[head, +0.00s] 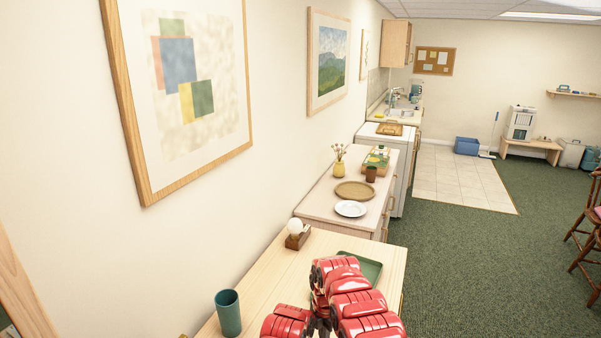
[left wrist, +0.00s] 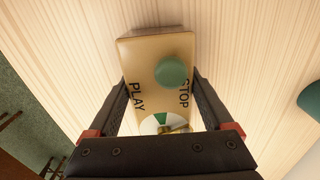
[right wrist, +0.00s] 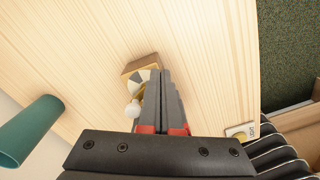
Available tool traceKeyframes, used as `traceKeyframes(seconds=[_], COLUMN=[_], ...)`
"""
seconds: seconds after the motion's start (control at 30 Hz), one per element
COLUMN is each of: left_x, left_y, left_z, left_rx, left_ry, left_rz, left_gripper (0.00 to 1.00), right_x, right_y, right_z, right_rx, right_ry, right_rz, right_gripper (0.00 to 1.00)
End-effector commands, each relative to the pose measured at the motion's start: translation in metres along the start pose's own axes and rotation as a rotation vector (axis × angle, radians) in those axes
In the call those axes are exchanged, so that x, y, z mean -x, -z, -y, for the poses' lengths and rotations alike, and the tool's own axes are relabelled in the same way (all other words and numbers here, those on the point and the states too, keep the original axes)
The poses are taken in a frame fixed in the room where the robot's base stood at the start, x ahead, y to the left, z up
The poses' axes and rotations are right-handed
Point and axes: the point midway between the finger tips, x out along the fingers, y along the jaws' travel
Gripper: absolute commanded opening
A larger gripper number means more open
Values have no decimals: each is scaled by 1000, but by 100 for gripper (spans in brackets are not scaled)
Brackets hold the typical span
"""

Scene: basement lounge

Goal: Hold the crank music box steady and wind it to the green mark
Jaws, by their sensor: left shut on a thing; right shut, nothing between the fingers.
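The music box (left wrist: 150,55) is a tan box on the wooden table, marked PLAY and STOP, with a round green knob (left wrist: 171,72). A white dial with a green sector (left wrist: 161,119) shows partly at its lower end; where its pointer stands cannot be read. My left gripper (left wrist: 160,82) is shut on the box, one finger on each side. In the right wrist view the box (right wrist: 139,66) is partly hidden behind my right gripper (right wrist: 161,73), which is shut and empty beside the dial and the crank's white knob (right wrist: 132,110). Whether the fingertips touch the crank cannot be told.
A teal cup (head: 228,313) stands on the table (head: 258,270) near the wall. A round white lamp (head: 295,228) on a wooden base and a green tray (head: 370,268) are farther back. A small labelled piece (right wrist: 240,131) lies near the table edge.

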Motion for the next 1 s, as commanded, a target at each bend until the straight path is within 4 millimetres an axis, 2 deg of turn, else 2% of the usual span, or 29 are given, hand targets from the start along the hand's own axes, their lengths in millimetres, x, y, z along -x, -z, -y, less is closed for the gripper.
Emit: traceKeyframes(seconds=[0.23, 0.63, 1.0], left_x=[0, 0, 0], left_y=[0, 0, 0], left_z=[0, 0, 0], left_rx=[0, 0, 0], left_ry=[0, 0, 0], left_rz=[-1, -1, -1], left_gripper=[3, 3, 3], right_x=[8, 57, 60], right_y=[-2, -3, -2], right_z=[1, 1, 1], right_rx=[-1, 0, 0], right_ry=[1, -1, 0], right_rz=[-3, 1, 0], right_gripper=[0, 0, 0])
